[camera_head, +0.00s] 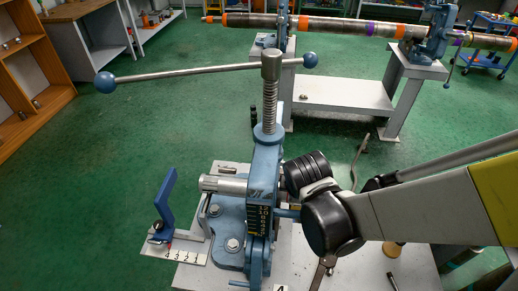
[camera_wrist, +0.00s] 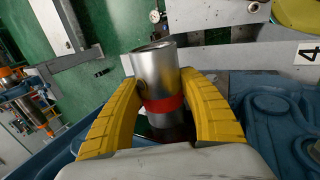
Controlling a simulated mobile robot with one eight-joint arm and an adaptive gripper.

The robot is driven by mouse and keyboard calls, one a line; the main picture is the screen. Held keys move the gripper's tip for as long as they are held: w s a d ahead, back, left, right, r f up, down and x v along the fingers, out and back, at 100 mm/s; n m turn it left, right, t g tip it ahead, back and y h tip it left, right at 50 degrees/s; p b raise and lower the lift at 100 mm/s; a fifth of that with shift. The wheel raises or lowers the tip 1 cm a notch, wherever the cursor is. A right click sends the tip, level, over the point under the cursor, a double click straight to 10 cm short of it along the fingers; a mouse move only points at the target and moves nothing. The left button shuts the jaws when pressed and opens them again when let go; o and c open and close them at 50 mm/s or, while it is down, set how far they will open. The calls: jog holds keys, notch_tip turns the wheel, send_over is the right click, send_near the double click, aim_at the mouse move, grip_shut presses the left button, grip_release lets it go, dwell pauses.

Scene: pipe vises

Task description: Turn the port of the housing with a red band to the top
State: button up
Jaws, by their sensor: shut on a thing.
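The housing is a shiny metal cylinder with a red band (camera_wrist: 164,103) in the wrist view. My gripper (camera_wrist: 162,82) has its two yellow ridged fingers closed around it, one on each side. A dark round opening, which looks like the port, shows on the housing's left side by the left finger (camera_wrist: 142,88). In the head view the gripper fingers and the red band are hidden by the vise and my arm. The blue vise (camera_head: 264,165) stands upright in the middle. A silver cylinder (camera_head: 224,185) sticks out of its left side; I cannot tell if it is the same piece.
The vise handle (camera_head: 205,73) reaches far to the left across the top. A blue upright bracket (camera_head: 163,203) stands on a numbered strip (camera_head: 189,256) at the left. Loose tools lie on the bench at the right. A banded long pipe (camera_head: 335,27) rests on stands behind.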

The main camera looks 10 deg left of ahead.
jog(key=o, duration=1.2)
